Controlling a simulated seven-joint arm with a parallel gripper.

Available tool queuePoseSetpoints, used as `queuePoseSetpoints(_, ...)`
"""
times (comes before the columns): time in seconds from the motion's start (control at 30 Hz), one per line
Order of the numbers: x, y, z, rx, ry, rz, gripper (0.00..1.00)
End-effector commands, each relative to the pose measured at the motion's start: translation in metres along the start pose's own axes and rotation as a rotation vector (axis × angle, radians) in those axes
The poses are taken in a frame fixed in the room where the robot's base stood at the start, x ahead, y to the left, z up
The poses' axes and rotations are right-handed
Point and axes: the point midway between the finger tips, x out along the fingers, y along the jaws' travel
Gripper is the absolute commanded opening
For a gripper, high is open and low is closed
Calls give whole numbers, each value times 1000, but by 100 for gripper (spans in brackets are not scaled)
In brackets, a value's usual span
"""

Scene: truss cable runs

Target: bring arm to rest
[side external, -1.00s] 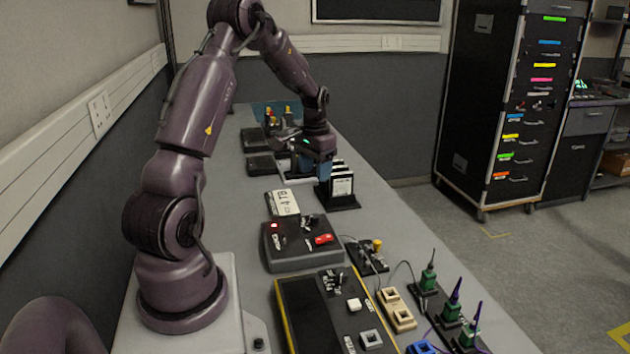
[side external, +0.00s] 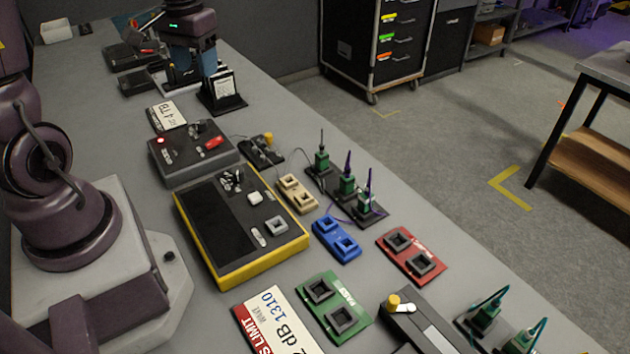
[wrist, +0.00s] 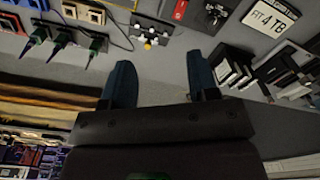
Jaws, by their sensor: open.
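My gripper (side external: 190,75) is at the far end of the bench in the side view, beside the black rack of upright cards (side external: 222,92). In the wrist view my gripper (wrist: 160,85) shows two blue fingers spread apart with nothing between them. The bare grey bench shows past the fingertips. The card rack (wrist: 235,68) is to the right of the fingers in the wrist view; I cannot tell from the side view how close the gripper is to it.
Green connectors (side external: 347,185), a blue block (side external: 336,238) and a red block (side external: 412,255) lie nearer. Bench (side external: 115,125) left of these is clear.

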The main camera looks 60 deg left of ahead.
Motion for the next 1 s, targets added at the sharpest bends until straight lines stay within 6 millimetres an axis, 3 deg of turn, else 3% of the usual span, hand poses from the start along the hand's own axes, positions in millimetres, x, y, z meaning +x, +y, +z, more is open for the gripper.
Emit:
queuePoseSetpoints(0.03,-16,20,14,36,37,-3,54)
queuePoseSetpoints(0.2,-52,70,64,148,150,12,54)
queuePoseSetpoints(0.4,-78,108,121,311,297,68,54)
queuePoseSetpoints(0.5,-87,120,140,391,365,101,54)
queuePoseSetpoints(0.7,-105,134,156,489,456,149,54)
queuePoseSetpoints(1.0,-105,136,156,499,454,150,54)
